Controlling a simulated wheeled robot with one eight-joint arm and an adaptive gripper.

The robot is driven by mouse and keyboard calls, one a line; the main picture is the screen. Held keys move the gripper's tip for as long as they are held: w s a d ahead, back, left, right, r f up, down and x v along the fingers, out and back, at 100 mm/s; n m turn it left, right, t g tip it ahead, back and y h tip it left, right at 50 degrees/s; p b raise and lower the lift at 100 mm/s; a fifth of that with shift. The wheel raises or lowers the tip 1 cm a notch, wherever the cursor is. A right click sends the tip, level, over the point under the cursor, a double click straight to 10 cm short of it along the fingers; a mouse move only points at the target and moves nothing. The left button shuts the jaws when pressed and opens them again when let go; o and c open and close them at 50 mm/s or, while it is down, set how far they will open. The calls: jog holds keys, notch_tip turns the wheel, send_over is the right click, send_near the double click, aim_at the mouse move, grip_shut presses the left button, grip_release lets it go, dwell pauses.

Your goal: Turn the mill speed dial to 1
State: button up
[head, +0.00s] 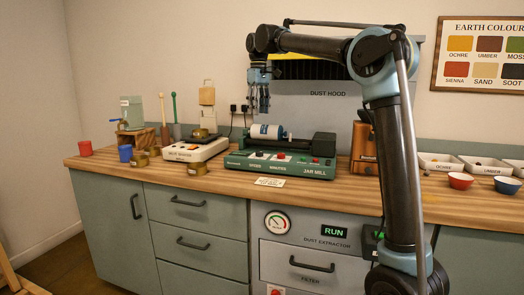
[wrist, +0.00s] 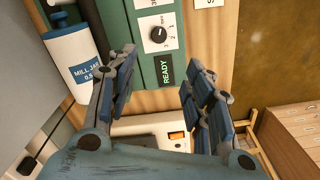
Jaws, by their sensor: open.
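The jar mill (head: 278,163) is a green machine on the wooden bench, with a white mill jar (head: 267,131) lying on top. Its speed dial (head: 258,155) is on the left of the front panel. In the wrist view the dial (wrist: 158,35) is a black round knob on a white plate with small numbers, beside the READY display (wrist: 165,70). Its white mark points toward the picture's upper right; which number it marks I cannot tell. My gripper (head: 260,108) is open and empty, pointing down above the mill's left part, apart from the dial. The fingers (wrist: 157,68) frame the READY display.
A white balance (head: 195,149) with a brass pot stands left of the mill. A paper card (head: 270,182) lies in front of it. The dust hood (head: 325,100) rises behind. Red (head: 460,181) and blue bowls sit at right.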

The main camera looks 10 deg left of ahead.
aim_at(259, 153)
notch_tip(259, 153, down, 17)
jog(key=shift+w+d+f, duration=0.1)
jog(key=shift+w+f, duration=0.05)
jog(key=shift+f, duration=0.05)
dwell(0.6)
jog(key=c, duration=1.1)
